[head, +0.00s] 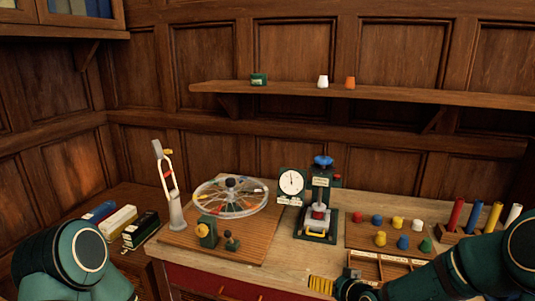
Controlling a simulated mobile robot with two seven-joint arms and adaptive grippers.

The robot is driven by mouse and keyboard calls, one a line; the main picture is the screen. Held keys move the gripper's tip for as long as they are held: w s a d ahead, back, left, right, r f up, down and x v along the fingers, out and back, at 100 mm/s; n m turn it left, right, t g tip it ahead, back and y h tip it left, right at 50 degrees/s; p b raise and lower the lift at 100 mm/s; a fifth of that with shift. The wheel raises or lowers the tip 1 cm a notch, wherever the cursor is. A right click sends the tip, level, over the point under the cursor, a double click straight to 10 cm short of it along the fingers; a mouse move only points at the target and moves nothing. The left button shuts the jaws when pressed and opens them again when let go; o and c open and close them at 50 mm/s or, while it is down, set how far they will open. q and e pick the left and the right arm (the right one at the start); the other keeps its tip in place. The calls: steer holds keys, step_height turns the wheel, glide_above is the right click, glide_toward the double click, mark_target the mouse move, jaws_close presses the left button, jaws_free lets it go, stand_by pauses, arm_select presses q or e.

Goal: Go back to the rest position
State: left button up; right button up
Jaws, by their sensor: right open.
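My right arm comes in from the lower right. My right gripper (353,288) is open at the bottom edge, low over the front of the workbench (235,264), and partly cut off by the frame. It is beside a small wooden divided tray (366,266) and a yellow striped patch (321,285). I see nothing held in it, though its fingertips are hard to make out. Only a green rounded link of my left arm shows at the lower left; my left gripper is out of view.
A spoked wheel device (230,197) stands on a wooden board. A press (319,200) with a dial gauge (291,182) stands mid-bench. Coloured pegs (397,223) and upright coloured rods (474,216) are at right. Boxes (118,222) sit at left. A wall shelf (370,92) holds small pots.

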steer(key=s+a+f+g, duration=0.2)
steer(key=s+f, duration=0.3)
steer(key=s, duration=0.4)
steer(key=s+a+f+m+g, duration=0.1)
steer(key=s+a+f+g, duration=0.2)
steer(key=s+f, duration=0.3)
steer(key=s+a+f+g, duration=0.2)
steer(key=s+f+g, duration=0.2)
steer(key=s, duration=0.8)
step_height(320, 180, down, 2)
steer(key=shift+a+f+m, duration=0.25)
steer(key=shift+m, duration=0.05)
